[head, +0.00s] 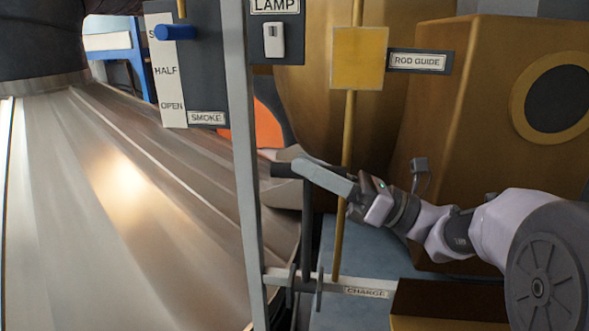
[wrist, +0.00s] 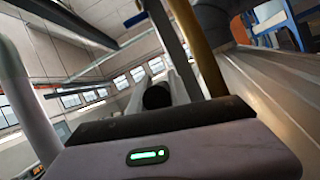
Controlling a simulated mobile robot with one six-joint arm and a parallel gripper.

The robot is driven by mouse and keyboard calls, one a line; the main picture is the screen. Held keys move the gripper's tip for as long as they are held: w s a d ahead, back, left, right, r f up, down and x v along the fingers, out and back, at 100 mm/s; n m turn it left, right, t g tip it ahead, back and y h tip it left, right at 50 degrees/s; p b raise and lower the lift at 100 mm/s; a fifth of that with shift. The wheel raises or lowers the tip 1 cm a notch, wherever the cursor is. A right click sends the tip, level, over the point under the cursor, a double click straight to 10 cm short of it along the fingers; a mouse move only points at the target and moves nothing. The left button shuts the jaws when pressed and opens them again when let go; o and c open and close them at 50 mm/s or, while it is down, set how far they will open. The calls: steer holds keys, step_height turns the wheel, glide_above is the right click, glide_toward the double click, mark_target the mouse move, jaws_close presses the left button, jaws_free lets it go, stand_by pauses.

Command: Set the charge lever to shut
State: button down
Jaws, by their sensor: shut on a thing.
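The charge lever (head: 307,225) is a dark upright bar rising from a pivot on a pale crossbar, beside the CHARGE label (head: 366,292). A black cylindrical handle (head: 283,170) sticks out to the left at its top. My gripper (head: 303,168) reaches in from the right and is shut on this handle. In the wrist view the handle's round dark end (wrist: 157,96) shows between the pale fingers. The fingers hide part of the handle and the lever's top. The CHARGE label shows no position marks that I can read.
A grey upright post (head: 243,150) stands just left of the lever. A brass rod (head: 341,235) runs close on the right through a yellow block (head: 360,57) by the ROD GUIDE label (head: 419,61). The SMOKE plate with a blue handle (head: 175,32) is upper left.

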steer(key=shift+w+f, duration=0.1)
stand_by(0.5)
steer(key=c, duration=1.6)
jaws_free()
steer(key=o, duration=0.4)
steer(key=shift+w, duration=0.3)
steer(key=r, duration=0.2)
steer(key=s+r+b, duration=0.1)
steer(key=shift+d+r, duration=0.25)
steer(key=shift+d, duration=0.1)
steer(key=s+d+b, duration=0.2)
steer(key=s, duration=0.5)
steer(key=s+d+r+b, duration=0.1)
steer(key=s+d+b, duration=0.1)
steer(key=s, duration=0.5)
steer(key=shift+r+b, duration=0.25)
steer(key=shift+b, duration=0.35)
